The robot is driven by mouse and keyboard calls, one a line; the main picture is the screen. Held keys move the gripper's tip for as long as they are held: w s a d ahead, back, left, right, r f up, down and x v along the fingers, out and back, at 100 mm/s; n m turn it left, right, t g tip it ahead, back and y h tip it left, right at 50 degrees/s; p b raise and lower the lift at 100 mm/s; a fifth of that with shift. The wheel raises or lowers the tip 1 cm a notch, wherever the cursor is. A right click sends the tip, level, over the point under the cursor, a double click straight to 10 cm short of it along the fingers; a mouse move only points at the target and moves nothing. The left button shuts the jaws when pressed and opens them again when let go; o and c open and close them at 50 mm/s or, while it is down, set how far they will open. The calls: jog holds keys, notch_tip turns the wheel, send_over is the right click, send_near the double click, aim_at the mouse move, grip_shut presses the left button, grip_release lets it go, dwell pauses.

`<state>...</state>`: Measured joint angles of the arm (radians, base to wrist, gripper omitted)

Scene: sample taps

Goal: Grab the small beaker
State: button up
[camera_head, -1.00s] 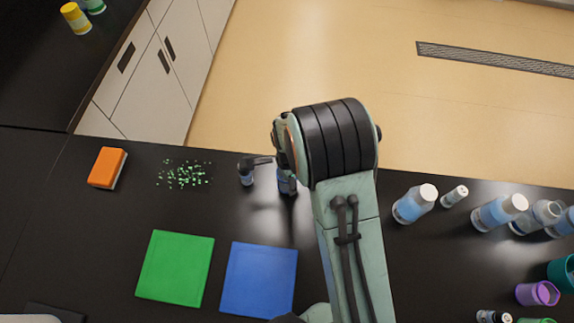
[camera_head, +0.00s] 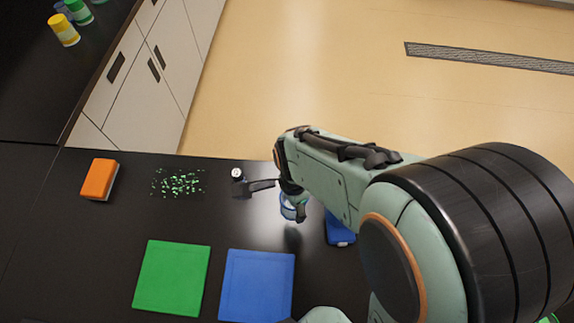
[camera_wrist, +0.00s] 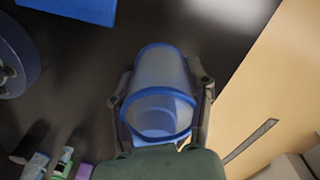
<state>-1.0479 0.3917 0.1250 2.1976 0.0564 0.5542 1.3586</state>
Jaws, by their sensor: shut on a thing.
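The small beaker (camera_wrist: 160,72) is clear with a blue rim, and in the wrist view it sits between the two fingers of my gripper (camera_wrist: 162,98), which touch it on both sides. Its open mouth faces the wrist camera. In the head view the beaker (camera_head: 289,208) shows only in part beneath my gripper (camera_head: 273,199), with my arm covering the rest. My gripper is shut on it. A dark patch lies on the table just below the beaker in the head view; whether the beaker touches the table is unclear.
A small white-capped vial (camera_head: 238,175) stands close left of my gripper. A blue object (camera_head: 340,230) lies to the right, partly behind my arm. Green (camera_head: 172,278) and blue (camera_head: 258,284) mats lie in front. An orange sponge (camera_head: 99,180) and green bits (camera_head: 177,183) lie left.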

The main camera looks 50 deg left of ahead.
jog(key=d, duration=0.1)
jog(key=s+d+r, duration=0.1)
jog(key=d, duration=0.1)
jog(key=s+d+r, duration=0.1)
jog(key=shift+d+r, duration=0.1)
jog(key=shift+d, duration=0.2)
dwell(0.5)
